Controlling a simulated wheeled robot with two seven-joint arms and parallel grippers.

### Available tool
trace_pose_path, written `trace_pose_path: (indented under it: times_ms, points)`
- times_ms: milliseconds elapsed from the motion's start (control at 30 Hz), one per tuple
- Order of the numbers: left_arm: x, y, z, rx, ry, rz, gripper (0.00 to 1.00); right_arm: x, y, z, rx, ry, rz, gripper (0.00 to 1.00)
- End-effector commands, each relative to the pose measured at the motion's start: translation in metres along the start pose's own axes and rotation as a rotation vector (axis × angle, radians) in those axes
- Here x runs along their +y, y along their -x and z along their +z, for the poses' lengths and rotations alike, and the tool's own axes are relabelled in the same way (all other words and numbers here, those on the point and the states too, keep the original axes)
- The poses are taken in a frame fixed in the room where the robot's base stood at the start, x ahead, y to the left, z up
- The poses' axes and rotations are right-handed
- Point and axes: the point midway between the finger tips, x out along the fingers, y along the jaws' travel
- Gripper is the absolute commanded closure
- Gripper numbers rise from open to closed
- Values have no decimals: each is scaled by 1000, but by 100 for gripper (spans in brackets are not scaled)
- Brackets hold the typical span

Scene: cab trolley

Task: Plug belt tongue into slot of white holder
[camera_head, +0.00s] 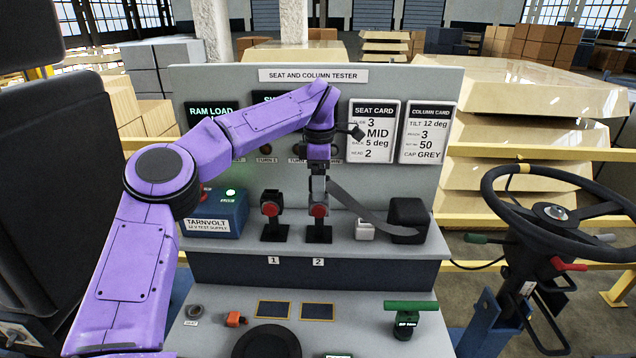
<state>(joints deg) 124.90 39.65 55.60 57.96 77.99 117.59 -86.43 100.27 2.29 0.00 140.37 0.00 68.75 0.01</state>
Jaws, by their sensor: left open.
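My purple left arm reaches in from the left, and its gripper (318,170) points down over the buckle stand marked 2 (319,222). The gripper is open, though the finger gap is too small to see. The belt tongue (318,190) is a small grey piece just under the fingers, at the top of the red-buttoned buckle on that stand. I cannot tell how deep it sits. The grey belt strap (368,208) runs from it down right to a black box (408,218). The white holder (365,229) stands left of that box, partly behind the strap; its slot is not clear.
The buckle stand marked 1 (272,218) is to the left, beside a blue Tarnvolt supply (216,212). A grey panel (405,90) with cards rises behind. The lower console has a green-handled part (410,312). A steering wheel (555,212) is at right.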

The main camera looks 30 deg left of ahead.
Motion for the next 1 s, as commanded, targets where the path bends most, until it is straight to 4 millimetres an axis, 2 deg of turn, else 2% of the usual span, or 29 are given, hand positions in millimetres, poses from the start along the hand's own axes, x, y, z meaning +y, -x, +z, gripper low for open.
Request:
trace_pose_path:
  times_ms: [900,967,1000]
  points:
    - [-2,-1,0,1,-1,0,19,0,4,-2,0,0,0,100]
    - [-2,-1,0,1,-1,0,39,0,4,-2,0,0,0,100]
    - [-2,-1,0,1,-1,0,52,0,4,-2,0,0,0,100]
